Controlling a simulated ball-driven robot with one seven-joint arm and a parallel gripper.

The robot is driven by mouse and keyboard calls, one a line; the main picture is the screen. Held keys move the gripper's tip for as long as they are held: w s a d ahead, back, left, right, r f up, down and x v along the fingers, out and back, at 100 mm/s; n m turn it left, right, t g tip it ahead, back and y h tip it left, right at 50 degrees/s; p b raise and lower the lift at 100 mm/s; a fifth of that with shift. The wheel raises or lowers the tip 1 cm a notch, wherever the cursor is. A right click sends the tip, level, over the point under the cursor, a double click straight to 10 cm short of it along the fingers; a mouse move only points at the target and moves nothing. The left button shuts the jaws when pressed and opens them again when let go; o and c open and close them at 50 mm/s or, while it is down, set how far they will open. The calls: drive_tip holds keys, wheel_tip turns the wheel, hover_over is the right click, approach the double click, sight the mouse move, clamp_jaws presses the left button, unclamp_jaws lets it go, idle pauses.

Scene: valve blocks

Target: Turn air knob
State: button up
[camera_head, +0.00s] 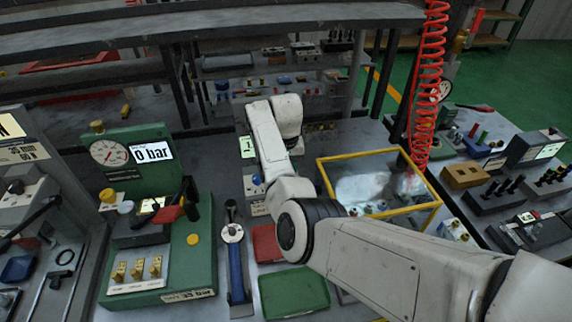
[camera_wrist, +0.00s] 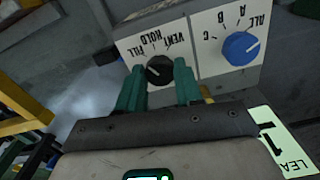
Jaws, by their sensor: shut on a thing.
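In the wrist view, a black knob (camera_wrist: 158,68) sits on a pale panel with the upside-down labels FILL, HOLD and VENT around it. My gripper (camera_wrist: 160,84) has its two green fingers on either side of this knob and is shut on it. The fingers hide part of the knob's edge, and its exact pointer setting is hard to read. A blue knob (camera_wrist: 240,48) with the labels ALL, A, B and C is on the panel to the right, clear of the fingers. In the head view my own arm hides the gripper and the black knob.
In the head view, a yellow-framed clear box (camera_head: 383,154) stands close right of my arm. A green gauge unit (camera_head: 135,163) reading 0 bar is at the left. A green tray (camera_head: 293,292) and a red tray (camera_head: 266,243) lie in front. A red coiled hose (camera_head: 427,75) hangs behind.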

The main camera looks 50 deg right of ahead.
drive_tip(key=shift+r+n+p, duration=0.1)
drive_tip(key=shift+n+p, duration=0.45)
drive_tip(key=shift+n, duration=0.75)
drive_tip(key=shift+w, duration=0.1)
drive_tip(key=o, duration=1)
drive_tip(key=shift+o, duration=0.2)
wheel_tip(320, 180, up, 11)
drive_tip(key=b, duration=0.1)
drive_tip(key=shift+f, duration=0.25)
